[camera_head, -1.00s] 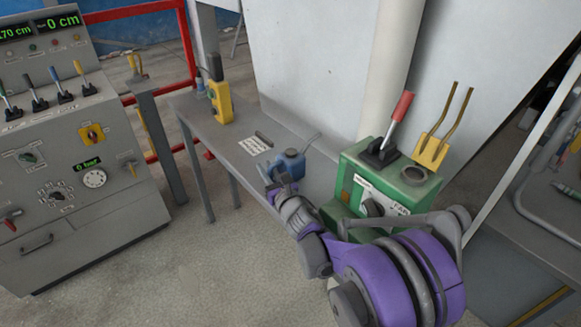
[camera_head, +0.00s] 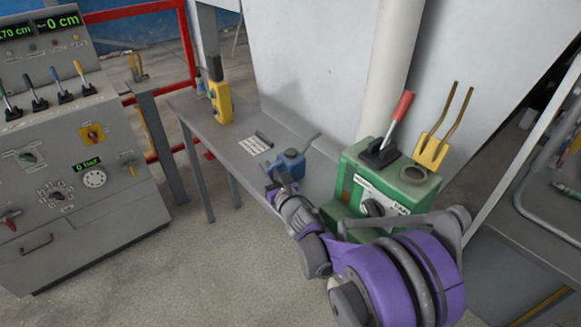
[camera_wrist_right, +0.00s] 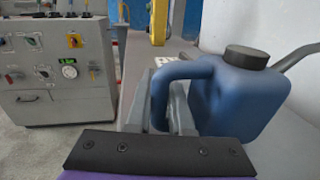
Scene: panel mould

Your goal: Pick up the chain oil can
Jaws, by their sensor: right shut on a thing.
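The chain oil can is a blue can (camera_head: 290,163) with a dark cap and a grey spout that points up to the right. In the head view it is at the near end of the narrow grey table (camera_head: 228,150). My right gripper (camera_head: 278,183) is at its near left side, and the can hides part of the fingers. In the right wrist view the blue can (camera_wrist_right: 240,95) fills the right side, upright, and my right gripper (camera_wrist_right: 172,112) is shut on its handle. I cannot tell whether the can's base touches the table. My left gripper is not in view.
A green box (camera_head: 385,190) with a red lever stands right of the can. A yellow remote (camera_head: 221,100) and a small label card (camera_head: 255,145) are on the table. A grey control console (camera_head: 75,160) stands at left. The floor between console and table is clear.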

